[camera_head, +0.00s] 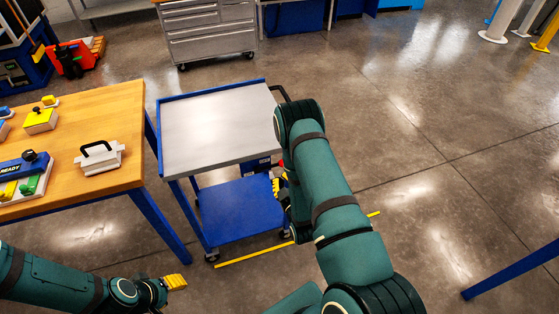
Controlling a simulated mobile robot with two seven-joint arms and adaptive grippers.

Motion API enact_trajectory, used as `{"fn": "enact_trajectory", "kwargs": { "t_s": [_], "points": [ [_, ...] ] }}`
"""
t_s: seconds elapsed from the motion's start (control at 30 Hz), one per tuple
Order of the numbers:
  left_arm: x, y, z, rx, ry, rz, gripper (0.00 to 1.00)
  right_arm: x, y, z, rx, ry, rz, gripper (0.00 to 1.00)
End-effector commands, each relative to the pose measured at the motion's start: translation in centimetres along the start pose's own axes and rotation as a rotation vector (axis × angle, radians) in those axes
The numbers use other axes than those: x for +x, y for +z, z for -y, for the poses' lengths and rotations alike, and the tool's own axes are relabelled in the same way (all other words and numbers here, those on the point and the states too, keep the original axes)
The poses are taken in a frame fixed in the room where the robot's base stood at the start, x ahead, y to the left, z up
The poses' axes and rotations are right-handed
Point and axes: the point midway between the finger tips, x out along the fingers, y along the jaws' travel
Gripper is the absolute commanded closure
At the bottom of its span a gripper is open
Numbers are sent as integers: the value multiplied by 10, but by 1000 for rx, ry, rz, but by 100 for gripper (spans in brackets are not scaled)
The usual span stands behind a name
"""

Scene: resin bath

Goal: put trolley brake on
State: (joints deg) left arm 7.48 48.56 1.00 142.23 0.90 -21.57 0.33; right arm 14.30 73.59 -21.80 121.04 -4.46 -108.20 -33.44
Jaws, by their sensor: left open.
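The trolley (215,120) has a grey top with blue edging, a blue lower shelf (235,212) and a black handle at its right end. A small dark blue box (256,166) with a pale label sits under the top at the right. A bit of red (281,163) shows beside it, partly hidden by my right arm. My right gripper (277,187) has yellow fingertips showing by the trolley's right side, below the box; its jaws are mostly hidden. My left gripper (176,283) is open and empty, low in front of the trolley. I cannot clearly make out a brake.
A wooden table (118,112) stands left of the trolley, with a white handled block (99,157) and coloured fixtures. A yellow floor line (255,254) runs by the trolley's casters. A grey drawer cabinet (207,32) stands behind. Floor at the right is mostly clear.

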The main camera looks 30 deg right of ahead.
Motion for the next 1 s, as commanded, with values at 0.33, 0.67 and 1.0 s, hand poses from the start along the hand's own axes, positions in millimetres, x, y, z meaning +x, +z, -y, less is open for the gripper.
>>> {"fn": "enact_trajectory", "kwargs": {
  "t_s": [0.33,0.67,1.0],
  "points": [
    [0,0,0,0,0,0,53,10,0,0,1,0,0,100],
    [0,0,0,1,0,0,53,69,0,0,1,1,-2,100],
    [3,0,1,1,0,1,53,106,25,1,2,-1,3,100]
  ]
}}
